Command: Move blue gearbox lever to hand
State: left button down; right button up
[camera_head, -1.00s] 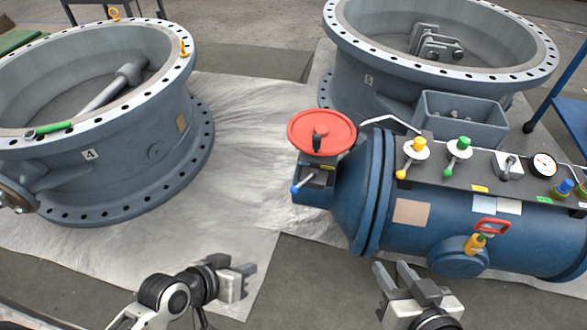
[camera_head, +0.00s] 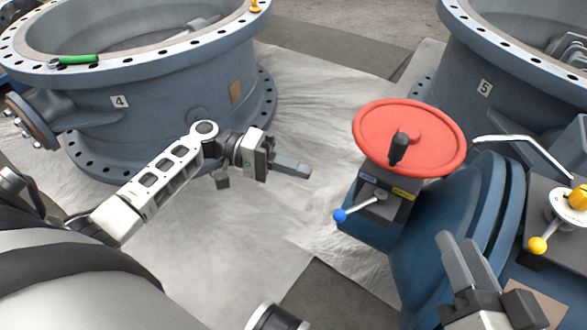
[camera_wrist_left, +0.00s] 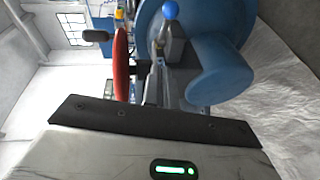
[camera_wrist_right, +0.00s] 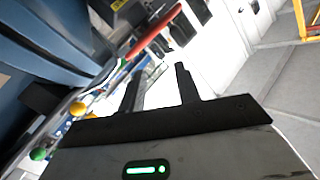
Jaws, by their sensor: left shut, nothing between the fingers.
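The blue-knobbed gearbox lever (camera_head: 340,215) sticks out to the left from the small gearbox (camera_head: 382,197) below the red handwheel (camera_head: 410,138). The blue ball also shows at the top of the left wrist view (camera_wrist_left: 170,9), with the red handwheel (camera_wrist_left: 122,65) beside it. My left gripper (camera_head: 306,172) is shut and empty, to the left of the handwheel and up and left of the blue knob, apart from both. My right gripper (camera_head: 462,252) is open and empty, right of the gearbox in the head view; its two fingers show apart in the right wrist view (camera_wrist_right: 160,88).
The blue actuator body (camera_head: 425,265) lies at the right, with a yellow-knobbed lever (camera_head: 537,245) on it. Large grey valve rings, numbered 4 (camera_head: 180,95) and 5 (camera_head: 520,70), stand behind. Pale sheeting (camera_head: 310,105) between them is clear.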

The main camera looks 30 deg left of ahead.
aim_at(358, 204)
pick_arm(q)
jog(key=shift+s+d+f+b, duration=0.1)
jog(key=shift+d+f+b, duration=0.2)
jog(key=shift+d, duration=1.2)
jog(key=shift+s+d+f+b, duration=0.15)
jog(key=shift+d+f+b, duration=0.1)
jog(key=shift+d, duration=1.3)
jog(key=shift+s+d+f+b, duration=0.1)
jog(key=shift+d+f+b, duration=0.15)
jog(key=shift+d, duration=1.25)
pick_arm(e)
jog(key=shift+w+d+r+n+t+y, duration=0.2)
jog(key=shift+w+r+n+t+y, duration=0.15)
jog(key=shift+w+r+t, duration=0.4)
jog(key=shift+s+a+r, duration=0.1)
jog(key=shift+r, duration=0.15)
